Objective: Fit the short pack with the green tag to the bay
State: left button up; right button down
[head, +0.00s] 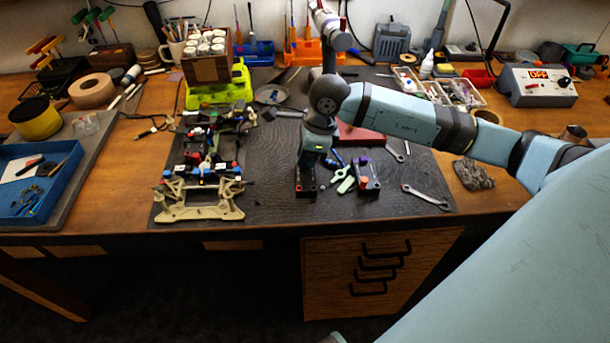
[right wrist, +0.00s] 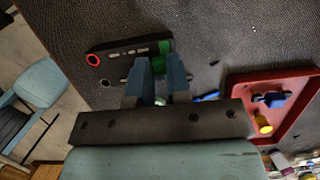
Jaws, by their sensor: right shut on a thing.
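A black pack with a green tag (right wrist: 118,52) lies under my right gripper in the right wrist view, with a red ring at its left end. In the head view its dark body (head: 304,183) shows below the gripper, near the mat's front edge. My right gripper (right wrist: 158,72) is shut on the pack at its green part; the fingers partly hide it. The gripper also shows in the head view (head: 311,160). The racecar chassis (head: 200,207) stands to the left, with tan end parts and several coloured parts along it. I cannot make out the bay clearly. My left gripper is out of view.
A pack with a purple tag (head: 365,178) stands right of the gripper, beside green and blue tools. A red tray (right wrist: 238,95) lies behind. Wrenches (head: 425,196) lie at the right. The mat between chassis and held pack is mostly clear.

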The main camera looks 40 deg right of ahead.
jog(key=shift+r, duration=0.1)
jog(key=shift+r, duration=0.35)
dwell(0.5)
jog(key=shift+r+p, duration=0.9)
jog(key=shift+r, duration=1.05)
